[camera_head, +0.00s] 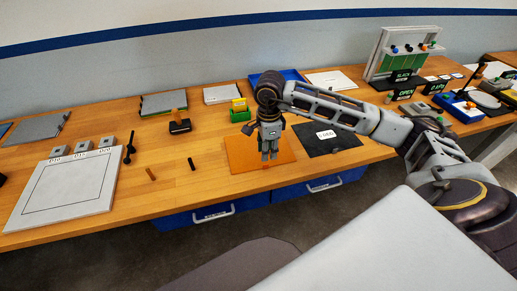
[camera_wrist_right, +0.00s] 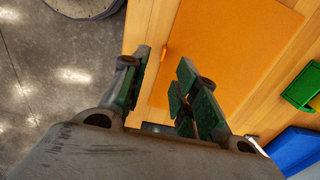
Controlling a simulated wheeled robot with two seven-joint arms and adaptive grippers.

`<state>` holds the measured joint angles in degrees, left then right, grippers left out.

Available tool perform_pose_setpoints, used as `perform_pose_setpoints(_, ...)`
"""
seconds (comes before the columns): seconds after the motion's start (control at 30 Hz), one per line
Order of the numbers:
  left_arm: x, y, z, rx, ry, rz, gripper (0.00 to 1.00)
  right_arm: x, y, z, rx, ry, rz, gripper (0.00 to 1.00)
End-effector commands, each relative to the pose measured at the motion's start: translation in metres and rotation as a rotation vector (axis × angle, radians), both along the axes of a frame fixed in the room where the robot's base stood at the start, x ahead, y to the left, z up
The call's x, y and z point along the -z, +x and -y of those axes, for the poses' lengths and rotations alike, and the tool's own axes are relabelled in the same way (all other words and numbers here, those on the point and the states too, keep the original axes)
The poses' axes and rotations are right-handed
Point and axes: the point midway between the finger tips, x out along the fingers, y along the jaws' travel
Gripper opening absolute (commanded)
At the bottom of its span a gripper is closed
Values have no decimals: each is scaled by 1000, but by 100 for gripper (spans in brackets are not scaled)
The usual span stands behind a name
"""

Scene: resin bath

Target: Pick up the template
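My right gripper (camera_head: 268,150) hangs fingers down over the orange sheet (camera_head: 240,160) near the table's front edge. In the right wrist view, the fingers of this gripper (camera_wrist_right: 163,85) are apart with nothing between them. The orange sheet (camera_wrist_right: 230,40) lies flat beyond the fingertips there, its edge running close to them. I cannot tell from the pictures which thing is the template. A white board (camera_head: 75,190) with a thin black outline lies on the left of the table. My left gripper does not show.
A black sheet (camera_head: 335,145) with a white label lies right of the orange one. A green bin (camera_head: 240,116) and blue tray (camera_head: 288,77) stand behind. Small grey blocks (camera_head: 80,146) sit above the white board. A dark peg (camera_head: 191,164) stands left of the orange sheet.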

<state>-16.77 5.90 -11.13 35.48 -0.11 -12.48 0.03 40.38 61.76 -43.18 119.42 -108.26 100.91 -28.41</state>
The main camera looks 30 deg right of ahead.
Motion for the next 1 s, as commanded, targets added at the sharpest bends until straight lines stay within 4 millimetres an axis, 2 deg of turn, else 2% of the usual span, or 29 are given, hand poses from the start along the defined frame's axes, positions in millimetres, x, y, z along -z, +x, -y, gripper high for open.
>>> perform_pose_setpoints(0.2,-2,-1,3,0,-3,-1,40,19,0,0,-1,1,-1,29)
perform_pose_setpoints(0.73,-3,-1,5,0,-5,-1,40,26,1,0,-1,1,-1,29)
perform_pose_setpoints(1.0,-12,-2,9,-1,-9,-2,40,52,5,-1,0,2,-3,29)
